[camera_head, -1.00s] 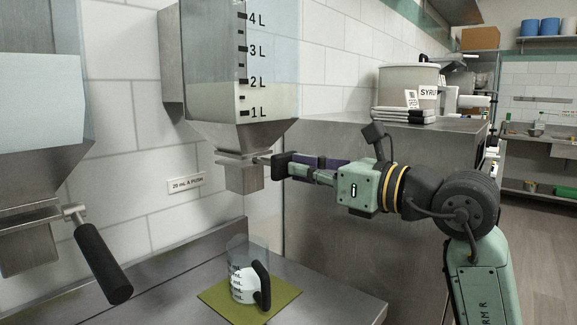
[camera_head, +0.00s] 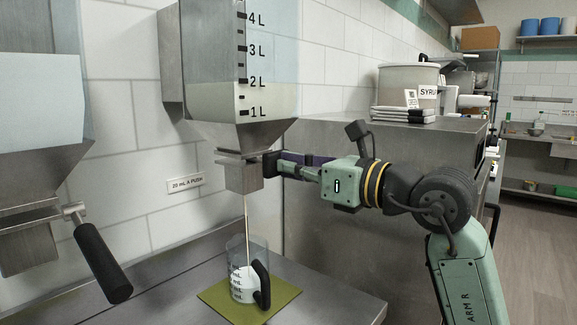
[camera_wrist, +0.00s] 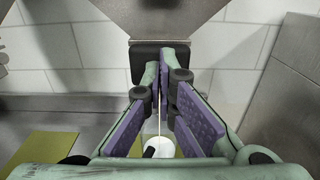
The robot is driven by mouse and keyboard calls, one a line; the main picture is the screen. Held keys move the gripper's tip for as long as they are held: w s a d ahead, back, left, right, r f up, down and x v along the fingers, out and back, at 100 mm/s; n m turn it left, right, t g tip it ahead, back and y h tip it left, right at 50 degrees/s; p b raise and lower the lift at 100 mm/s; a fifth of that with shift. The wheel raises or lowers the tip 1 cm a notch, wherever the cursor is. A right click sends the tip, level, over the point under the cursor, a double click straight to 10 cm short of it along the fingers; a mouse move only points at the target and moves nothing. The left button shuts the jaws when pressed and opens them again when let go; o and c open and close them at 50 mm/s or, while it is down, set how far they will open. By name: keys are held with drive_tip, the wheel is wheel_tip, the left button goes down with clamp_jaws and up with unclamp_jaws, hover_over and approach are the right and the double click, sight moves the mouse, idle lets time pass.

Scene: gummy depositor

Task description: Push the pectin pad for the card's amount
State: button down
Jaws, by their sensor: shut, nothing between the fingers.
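The hopper (camera_head: 240,60) with litre marks hangs on the wall, and its square outlet (camera_head: 240,174) is at the bottom. A dark push pad (camera_head: 269,164) sits at the outlet's right side. My gripper (camera_head: 279,165) is shut and empty, its tips pressed against the pad; the pad (camera_wrist: 160,62) also shows beyond my fingers in the wrist view. A thin pale stream (camera_head: 247,230) falls from the outlet into a clear jug (camera_head: 240,272) with a black handle. The jug holds white liquid and stands on a green mat (camera_head: 215,293). A label (camera_head: 186,184) reads "20 mL A PUSH".
Another hopper with a black lever handle (camera_head: 103,262) stands at the left. The counter right of the mat is clear.

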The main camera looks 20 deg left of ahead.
drive_tip(key=shift+a, duration=0.2)
drive_tip(key=shift+d, duration=0.1)
drive_tip(key=shift+v, duration=1.3)
drive_tip(key=shift+w, duration=0.1)
drive_tip(key=shift+x, duration=1.35)
drive_tip(key=shift+b+v, duration=0.5)
drive_tip(key=shift+v, duration=0.85)
